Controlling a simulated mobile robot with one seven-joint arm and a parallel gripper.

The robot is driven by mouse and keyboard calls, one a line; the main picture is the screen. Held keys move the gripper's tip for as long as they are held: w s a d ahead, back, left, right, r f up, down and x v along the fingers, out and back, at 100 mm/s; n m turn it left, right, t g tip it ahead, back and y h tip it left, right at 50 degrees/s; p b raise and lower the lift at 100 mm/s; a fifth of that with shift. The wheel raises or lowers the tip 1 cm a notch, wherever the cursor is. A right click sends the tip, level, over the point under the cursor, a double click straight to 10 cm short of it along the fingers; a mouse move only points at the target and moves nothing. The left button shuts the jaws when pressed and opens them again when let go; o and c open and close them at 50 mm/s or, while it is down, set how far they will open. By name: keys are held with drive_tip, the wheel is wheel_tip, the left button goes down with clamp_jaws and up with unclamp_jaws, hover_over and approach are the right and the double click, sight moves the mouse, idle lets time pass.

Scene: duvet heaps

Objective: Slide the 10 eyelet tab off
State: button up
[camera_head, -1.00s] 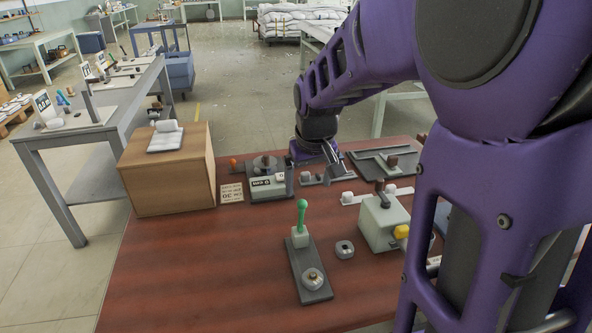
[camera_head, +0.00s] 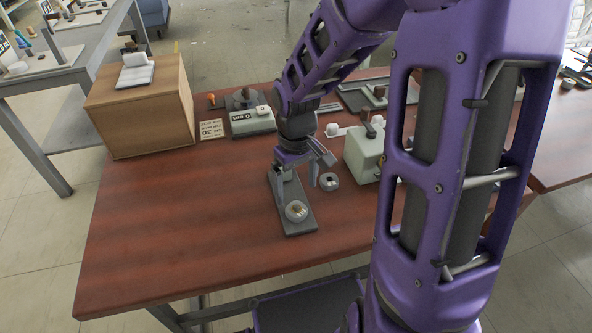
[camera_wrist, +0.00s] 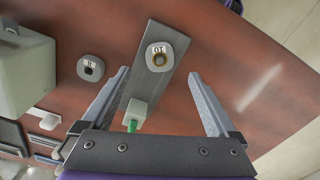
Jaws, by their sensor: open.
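The 10 eyelet tab (camera_wrist: 159,57) is a pale rounded piece with a brass-coloured eyelet, at one end of a dark grey plate (camera_wrist: 172,84). In the head view the tab (camera_head: 296,211) sits at the plate's near end. A pale block (camera_wrist: 137,109) with a green handle (camera_wrist: 133,125) stands at the plate's other end; the handle is hidden behind my gripper in the head view. My gripper (camera_wrist: 159,73) is open and empty, its fingers either side of the plate in the wrist view. In the head view my gripper (camera_head: 309,178) is above the plate's far part.
A loose rounded tab (camera_wrist: 91,68) lies beside the plate. A pale green box (camera_head: 358,160) stands to the right, and a counter-like device (camera_head: 252,123) stands behind. A wooden box (camera_head: 140,105) is at the back left. The table's front left is clear.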

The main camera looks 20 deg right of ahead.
sight(296, 207)
wheel_tip(296, 207, down, 7)
drive_tip(key=shift+b, duration=0.9)
drive_tip(key=shift+r, duration=0.1)
clamp_jaws()
drive_tip(key=shift+r+p, duration=2.55)
drive_tip(key=shift+r, duration=0.15)
